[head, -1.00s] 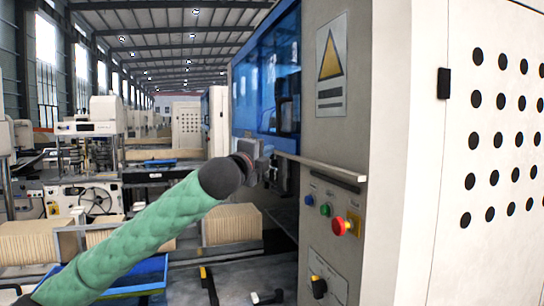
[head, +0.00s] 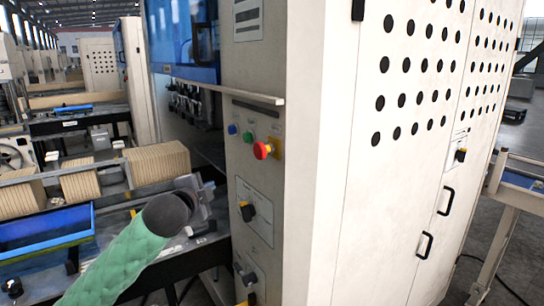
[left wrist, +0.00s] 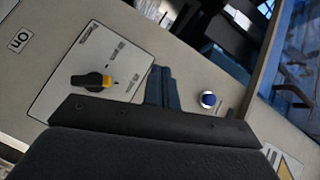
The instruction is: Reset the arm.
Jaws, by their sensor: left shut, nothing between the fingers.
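My left arm, in a green sleeve, comes in from the bottom left in the head view. Its left gripper (head: 206,204) is in front of the beige machine's control side, left of the upper black rotary knob (head: 247,211). In the left wrist view the gripper's fingers (left wrist: 160,86) are together, with nothing between them. That view also shows a black rotary knob with a yellow mark (left wrist: 93,82) on a white plate and a blue button (left wrist: 208,99), on either side of the fingers. I cannot tell whether the fingers touch the panel. My right gripper is not in view.
A red stop button (head: 262,150) and a green button (head: 247,138) are on the machine above the gripper. A pale ledge (head: 240,92) sticks out above them. A blue tray (head: 45,232) and stacks of tan sheets (head: 158,163) are at the left. The perforated cabinet (head: 390,200) fills the right.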

